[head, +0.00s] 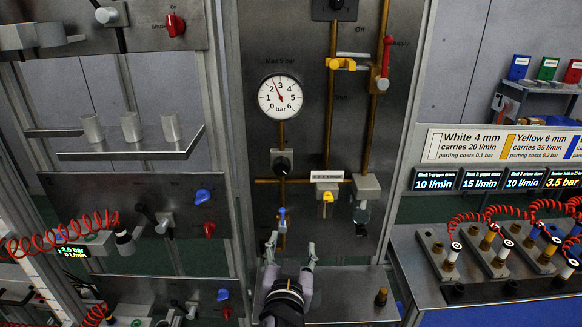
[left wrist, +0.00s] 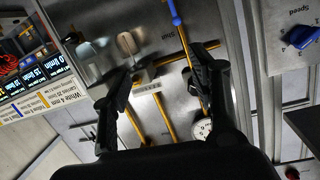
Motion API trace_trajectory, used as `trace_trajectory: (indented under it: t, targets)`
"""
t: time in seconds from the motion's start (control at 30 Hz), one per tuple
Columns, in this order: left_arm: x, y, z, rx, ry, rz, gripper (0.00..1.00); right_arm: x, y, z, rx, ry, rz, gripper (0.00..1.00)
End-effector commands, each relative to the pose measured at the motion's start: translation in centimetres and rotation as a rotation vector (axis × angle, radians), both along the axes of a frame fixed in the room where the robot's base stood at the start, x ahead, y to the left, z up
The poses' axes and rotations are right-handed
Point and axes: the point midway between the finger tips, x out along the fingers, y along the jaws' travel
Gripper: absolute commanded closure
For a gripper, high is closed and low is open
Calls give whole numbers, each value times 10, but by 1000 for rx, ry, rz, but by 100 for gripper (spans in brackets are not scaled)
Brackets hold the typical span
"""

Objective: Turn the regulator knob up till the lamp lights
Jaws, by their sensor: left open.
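The black regulator knob (head: 281,163) sits on the grey panel under the round white pressure gauge (head: 280,96), in the head view. The gauge needle points up and slightly left, just short of 3 bar. My left gripper (head: 290,247) is open and empty, below the knob and apart from it, near the blue lever. It also shows in the left wrist view (left wrist: 158,75), where the panel looks upside down and the gauge (left wrist: 202,128) is partly covered by a finger. The knob is not clear there. I cannot make out a lit lamp. My right gripper is out of view.
A blue lever (head: 282,219) stands close above my left gripper. Brass pipes (head: 329,120) run up the panel. A steel ledge (head: 345,305) lies below.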

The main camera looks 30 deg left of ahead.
Motion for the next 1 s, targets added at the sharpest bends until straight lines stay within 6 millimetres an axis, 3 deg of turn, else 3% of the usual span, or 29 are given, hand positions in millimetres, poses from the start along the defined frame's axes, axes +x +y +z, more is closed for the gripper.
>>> trace_trajectory:
  t: [0.03, 0.1, 0.2, 0.37, 0.57, 0.63, 1.0]
  targets:
    - [-8, 7, 37, -12, -77, 33, 45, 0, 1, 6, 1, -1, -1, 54]
    - [-18, 15, 68, -27, -152, 72, 45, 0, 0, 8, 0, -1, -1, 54]
    - [-27, 22, 90, -38, -212, 103, 45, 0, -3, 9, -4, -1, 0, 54]
    - [-24, 28, 92, -41, -230, 112, 45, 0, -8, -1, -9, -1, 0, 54]
    - [-4, 40, 89, -39, -231, 111, 45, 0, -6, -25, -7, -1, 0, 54]
    - [10, 47, 99, -32, -221, 110, 45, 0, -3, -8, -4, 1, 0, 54]
    - [79, 90, 98, -34, -220, 110, 45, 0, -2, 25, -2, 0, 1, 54]
